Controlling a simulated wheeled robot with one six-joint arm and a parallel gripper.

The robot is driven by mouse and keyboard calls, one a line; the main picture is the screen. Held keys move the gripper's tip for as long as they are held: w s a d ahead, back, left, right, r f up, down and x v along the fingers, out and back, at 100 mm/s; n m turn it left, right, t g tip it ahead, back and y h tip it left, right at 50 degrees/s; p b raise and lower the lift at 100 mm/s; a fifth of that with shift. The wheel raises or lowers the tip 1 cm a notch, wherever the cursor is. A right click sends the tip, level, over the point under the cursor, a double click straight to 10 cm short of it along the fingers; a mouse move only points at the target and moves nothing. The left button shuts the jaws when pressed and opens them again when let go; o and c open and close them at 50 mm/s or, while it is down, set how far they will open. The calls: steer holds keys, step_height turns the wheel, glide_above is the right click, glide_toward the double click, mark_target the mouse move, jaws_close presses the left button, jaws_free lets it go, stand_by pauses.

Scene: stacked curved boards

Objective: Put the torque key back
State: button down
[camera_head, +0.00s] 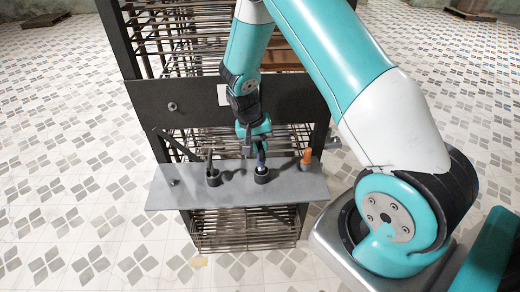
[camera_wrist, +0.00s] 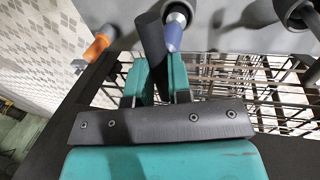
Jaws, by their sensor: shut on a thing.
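The collar is at the cup's mouth. I cannot tell how deep the tool sits, as the fingers hide part of it.
An orange-handled tool (camera_head: 306,157) stands to the right on the shelf (camera_head: 170,198). Another dark cup (camera_head: 213,180) with a thin upright tool stands to the left. A dark rack with wire shelves (camera_head: 245,228) surrounds them. The shelf's left end is mostly clear.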

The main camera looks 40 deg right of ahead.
steer(key=shift+a+p+x, duration=0.15)
steer(key=shift+p+x, duration=0.05)
steer(key=shift+x, duration=0.6)
steer(key=shift+a+p+x, duration=0.15)
steer(key=shift+x, duration=0.6)
steer(key=shift+w+f, duration=0.1)
steer(key=shift+w, duration=0.1)
steer(key=shift+f, duration=0.15)
steer(key=c, duration=1.1)
jaws_free()
steer(key=shift+o, duration=0.2)
